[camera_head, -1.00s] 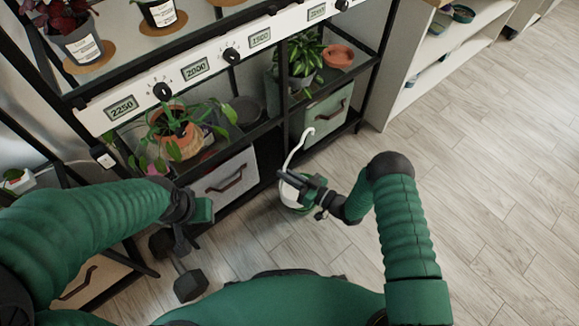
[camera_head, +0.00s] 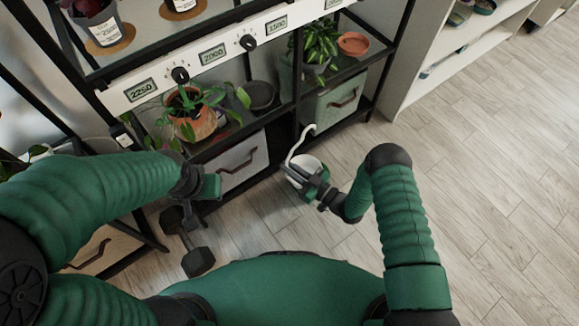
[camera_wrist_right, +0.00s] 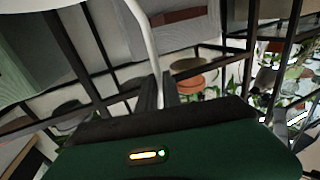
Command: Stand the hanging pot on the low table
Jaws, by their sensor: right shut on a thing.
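The hanging pot (camera_head: 305,166) is white with a long white hook-shaped hanger (camera_head: 293,146) that curls at its top. It is in front of the shelf's lower right part, over the wooden floor. My right gripper (camera_head: 314,188) is shut on it and covers part of it. In the right wrist view the white hanger (camera_wrist_right: 143,38) runs down to the dark fingers (camera_wrist_right: 158,92). My left gripper (camera_head: 208,187) is left of the pot, near a grey drawer; its jaw opening is unclear. I see no low table in these views.
A black plant shelf (camera_head: 290,108) stands ahead, with a terracotta-potted plant (camera_head: 197,122), a grey drawer (camera_head: 240,160) and a green drawer (camera_head: 335,103). A dark dumbbell (camera_head: 198,262) lies on the floor at left. A white shelf unit (camera_head: 415,65) is at upper right. The floor at right is clear.

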